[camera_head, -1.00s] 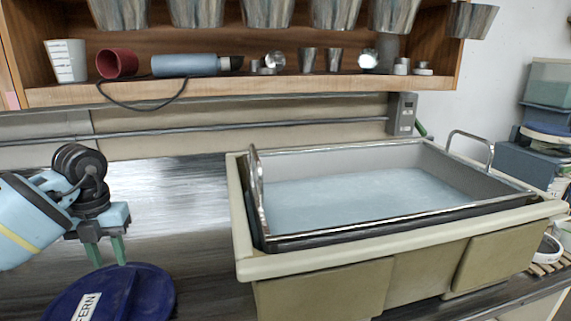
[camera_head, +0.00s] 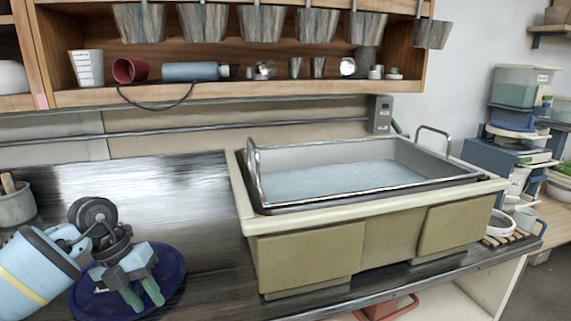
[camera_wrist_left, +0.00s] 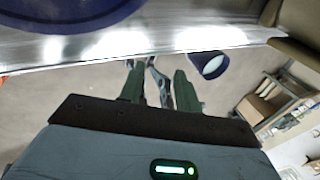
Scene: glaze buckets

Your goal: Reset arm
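My left gripper (camera_head: 143,299) is in the lower left of the head view, in front of a dark blue round lid (camera_head: 174,268). Its two green fingers stand apart with nothing held between them. The left wrist view also shows the fingers (camera_wrist_left: 158,70) spread and empty. The lid is on the metal counter, and my gripper and arm hide much of it. Part of the lid shows at the top left of the left wrist view (camera_wrist_left: 55,12). My right gripper is not in view.
A large cream basin (camera_head: 310,255) with a metal-handled tray of pale blue liquid (camera_head: 345,180) fills the middle of the counter. A wooden shelf (camera_head: 240,92) with cups runs above. A grey crock (camera_head: 15,207) stands at left. Bare counter (camera_head: 150,195) lies behind my gripper.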

